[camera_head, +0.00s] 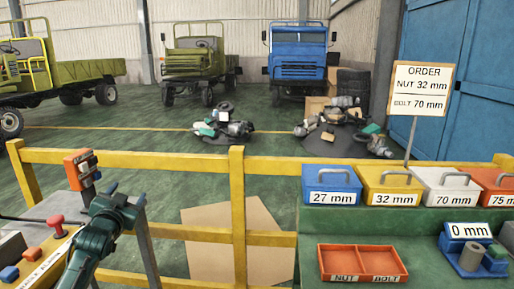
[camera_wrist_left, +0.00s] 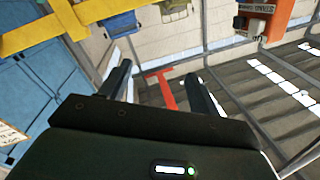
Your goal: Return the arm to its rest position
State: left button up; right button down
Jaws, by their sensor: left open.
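My left arm is dark green and comes in from the lower left of the head view. Its gripper (camera_head: 101,190) is at the arm's upper end, near an orange box on a post (camera_head: 82,168); I cannot tell whether they touch. In the left wrist view the two dark fingers (camera_wrist_left: 156,72) stand apart with nothing between them. A red T-shaped thing (camera_wrist_left: 165,88) shows beyond the gap. My right gripper is in neither view.
A yellow railing (camera_head: 237,200) crosses the front. A panel (camera_head: 50,245) with a red button stands at lower left. Labelled bins (camera_head: 331,186), an orange NUT/BOLT tray (camera_head: 362,247) and a gauge block (camera_head: 468,231) are on the green bench at right. An order board (camera_head: 420,88) stands behind.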

pick_arm(q)
jog(key=s+d+f+g+h, duration=0.2)
jog(key=s+d+f, duration=0.5)
jog(key=s+f, duration=0.5)
jog(key=s+d+f+g+h, duration=0.2)
jog(key=s+d+f, duration=0.6)
jog(key=s+f, duration=0.4)
jog(key=shift+d+f+g, duration=0.2)
jog(key=shift+f+g, duration=0.45)
jog(key=shift+g, duration=0.05)
jog(key=s+d+f, duration=0.1)
jog(key=s+d, duration=0.1)
jog(key=s, duration=0.3)
jog(key=s+d+g+h, duration=0.1)
jog(key=s+d, duration=0.1)
jog(key=s, duration=0.3)
jog(key=s+d+f+n+g, duration=0.1)
jog(key=s, duration=0.4)
jog(key=shift+s+d+f, duration=0.3)
jog(key=shift+s+d, duration=0.05)
jog(key=shift+d, duration=0.05)
